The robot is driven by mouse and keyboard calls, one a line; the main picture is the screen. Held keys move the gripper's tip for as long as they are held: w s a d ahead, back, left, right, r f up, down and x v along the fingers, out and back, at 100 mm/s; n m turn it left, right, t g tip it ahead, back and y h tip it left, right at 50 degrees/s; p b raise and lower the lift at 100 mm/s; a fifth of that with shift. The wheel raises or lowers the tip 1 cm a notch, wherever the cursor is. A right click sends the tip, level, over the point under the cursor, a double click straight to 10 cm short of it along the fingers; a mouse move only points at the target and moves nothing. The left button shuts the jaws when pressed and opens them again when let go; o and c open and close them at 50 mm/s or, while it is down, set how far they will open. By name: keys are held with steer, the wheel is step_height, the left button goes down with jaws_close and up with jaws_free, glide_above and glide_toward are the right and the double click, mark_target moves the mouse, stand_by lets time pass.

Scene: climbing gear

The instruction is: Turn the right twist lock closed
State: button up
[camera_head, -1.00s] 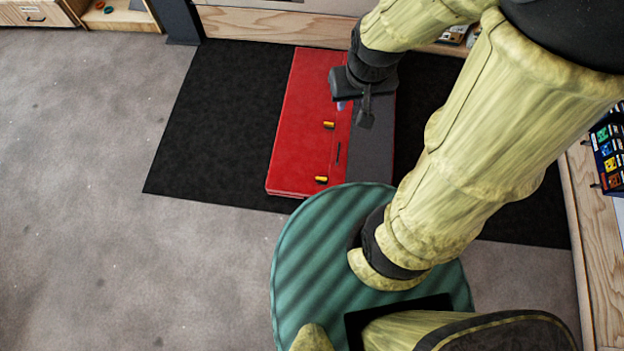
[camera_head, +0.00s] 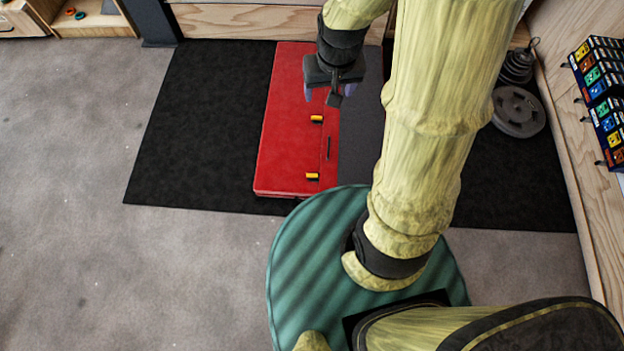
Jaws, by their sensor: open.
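A flat red case (camera_head: 284,135) lies on the black mat, with a dark grey panel along its right side. Two small yellow-and-black twist locks sit near the red part's right edge: a farther one (camera_head: 316,118) and a nearer one (camera_head: 312,175). I cannot tell which one counts as the right lock, or how far either is turned. My gripper (camera_head: 322,97) is open and empty, pointing down above the far half of the case. In the picture it is just beyond the farther lock. Its height above the case is unclear.
The black mat (camera_head: 190,130) has free room left of the case. Weight plates (camera_head: 518,110) lie on the mat at the right. A wooden wall with a rack of coloured packs (camera_head: 605,95) stands at the right edge. Grey floor is clear at the left.

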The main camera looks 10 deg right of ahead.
steer(key=w+f+m+g+b, duration=0.1)
steer(key=w+f+b, duration=0.4)
steer(key=f+b, duration=0.75)
steer(key=w+f+b, duration=0.4)
steer(key=f+b, duration=0.3)
steer(key=f, duration=1)
steer(key=m+g+b, duration=0.1)
steer(key=m+b, duration=0.1)
steer(key=b, duration=1.7)
glide_above(312, 175)
step_height(312, 175, down, 31)
steer(key=shift+w, duration=0.15)
steer(key=shift+f, duration=0.15)
step_height(312, 175, down, 17)
steer(key=b, duration=0.9)
steer(key=shift+f+b, duration=0.1)
steer(key=shift+b, duration=0.25)
steer(key=shift+c, duration=0.2)
steer(key=c, duration=0.9)
